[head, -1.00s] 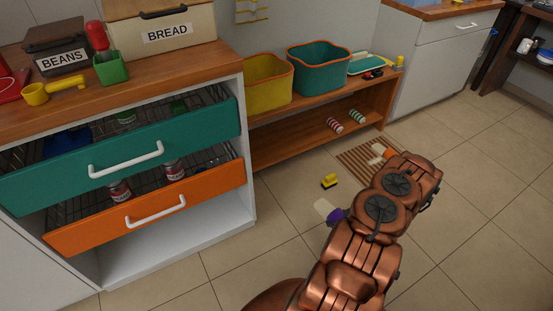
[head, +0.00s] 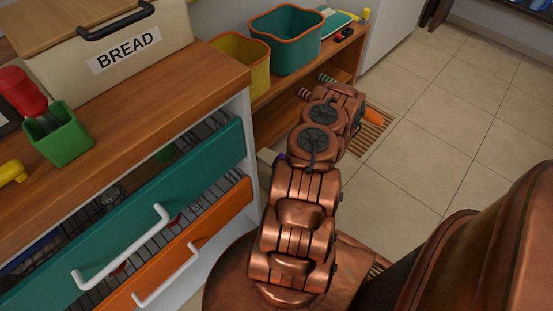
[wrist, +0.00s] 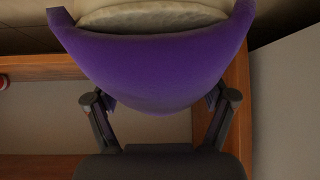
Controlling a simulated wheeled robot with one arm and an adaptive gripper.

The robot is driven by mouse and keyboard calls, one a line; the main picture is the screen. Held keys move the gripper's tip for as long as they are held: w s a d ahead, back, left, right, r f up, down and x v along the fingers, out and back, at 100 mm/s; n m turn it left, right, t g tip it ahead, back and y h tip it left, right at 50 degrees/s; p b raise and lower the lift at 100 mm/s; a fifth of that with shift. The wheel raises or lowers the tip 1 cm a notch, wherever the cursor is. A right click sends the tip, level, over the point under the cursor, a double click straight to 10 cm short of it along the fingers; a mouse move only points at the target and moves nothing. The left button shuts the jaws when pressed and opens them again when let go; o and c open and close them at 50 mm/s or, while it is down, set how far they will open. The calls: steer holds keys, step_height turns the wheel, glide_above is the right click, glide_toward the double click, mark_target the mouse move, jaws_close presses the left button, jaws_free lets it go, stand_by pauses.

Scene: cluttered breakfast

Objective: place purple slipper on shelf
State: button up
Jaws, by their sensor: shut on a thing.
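The purple slipper (wrist: 155,70), with a pale inside, fills the top middle of the wrist view. My gripper (wrist: 160,104) is shut on it, with one finger on each side. My arm partly covers the lower board. Wooden edges frame the slipper in the wrist view.
A cabinet with a teal drawer (head: 130,235) and an orange drawer (head: 205,245), both pulled out, stands close on the left. A yellow bin (head: 244,62) and a teal bin (head: 287,42) are on the shelf top. A striped mat (head: 378,134) lies on the floor. Floor at right is clear.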

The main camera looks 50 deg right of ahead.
steer(key=shift+s+d+r+p, duration=0.15)
steer(key=shift+s+d+p, duration=0.05)
steer(key=shift+s+p, duration=0.2)
steer(key=shift+w+f, duration=0.2)
steer(key=shift+w, duration=0.45)
steer(key=w+b, duration=0.1)
steer(key=w, duration=0.4)
steer(key=w+d+b, duration=0.1)
steer(key=w+b, duration=0.1)
steer(key=w, duration=0.3)
steer(key=w+d+f+b, duration=0.1)
steer(key=w+b, duration=0.1)
steer(key=w, duration=0.4)
steer(key=shift+w+f+b, duration=0.2)
steer(key=shift+w+b, duration=0.25)
steer(key=shift+w, duration=0.3)
steer(key=shift+w+f+b, duration=0.15)
steer(key=shift+w+b, duration=0.3)
steer(key=shift+w, duration=0.25)
steer(key=shift+w+d+b, duration=0.15)
steer(key=shift+w+b, duration=0.2)
steer(key=shift+w, duration=0.55)
steer(key=shift+f, duration=0.55)
steer(key=o, duration=1.1)
steer(key=shift+c, duration=0.2)
steer(key=shift+c, duration=0.5)
